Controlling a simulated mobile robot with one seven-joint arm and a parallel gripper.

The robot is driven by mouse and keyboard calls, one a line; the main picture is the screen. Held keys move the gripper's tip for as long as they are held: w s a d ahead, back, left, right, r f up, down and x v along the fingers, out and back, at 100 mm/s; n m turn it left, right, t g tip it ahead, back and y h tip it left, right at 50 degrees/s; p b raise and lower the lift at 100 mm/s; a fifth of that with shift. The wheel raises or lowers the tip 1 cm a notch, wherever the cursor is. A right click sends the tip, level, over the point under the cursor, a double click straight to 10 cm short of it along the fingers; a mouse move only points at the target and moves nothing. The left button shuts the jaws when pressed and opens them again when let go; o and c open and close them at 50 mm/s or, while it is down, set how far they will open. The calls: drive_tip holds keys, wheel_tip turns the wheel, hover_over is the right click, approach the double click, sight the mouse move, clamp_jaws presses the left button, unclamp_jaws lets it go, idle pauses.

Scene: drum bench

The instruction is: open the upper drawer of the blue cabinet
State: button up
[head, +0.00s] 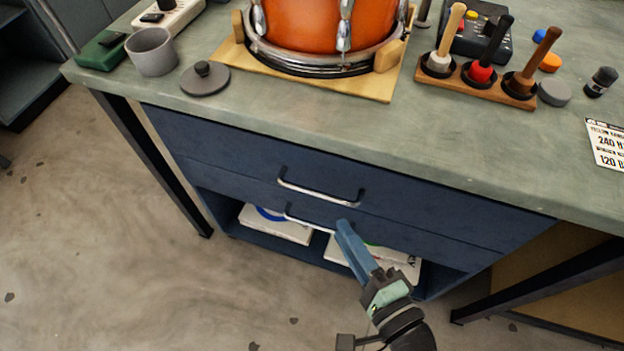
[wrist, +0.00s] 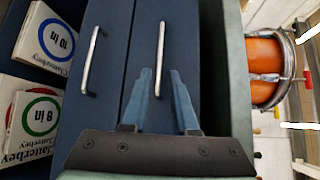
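The blue cabinet (head: 225,150) sits under the workbench, with two drawer fronts, one above the other; both look closed. The upper drawer has a silver bar handle (head: 318,192), also in the wrist view (wrist: 164,45). The lower drawer has a similar handle (wrist: 93,60), partly hidden by my gripper in the head view. In the wrist view my gripper (wrist: 160,72) is open and empty, with one finger on each side of that handle's near end. I cannot tell how far the fingertips are from the drawer front.
An open shelf below the drawers holds white boxes (head: 275,222). The benchtop (head: 370,135) overhangs the drawers and carries an orange drum (head: 305,25), a grey mug (head: 152,52), and a rack of mallets (head: 470,82). Dark table legs stand at both sides. The floor in front is clear.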

sight(318, 192)
drive_tip(key=b+x, duration=0.1)
drive_tip(key=x, duration=0.9)
drive_tip(key=shift+w+a+b, duration=0.2)
drive_tip(key=shift+w+b, duration=0.1)
drive_tip(key=shift+w, duration=0.05)
clamp_jaws()
idle(0.8)
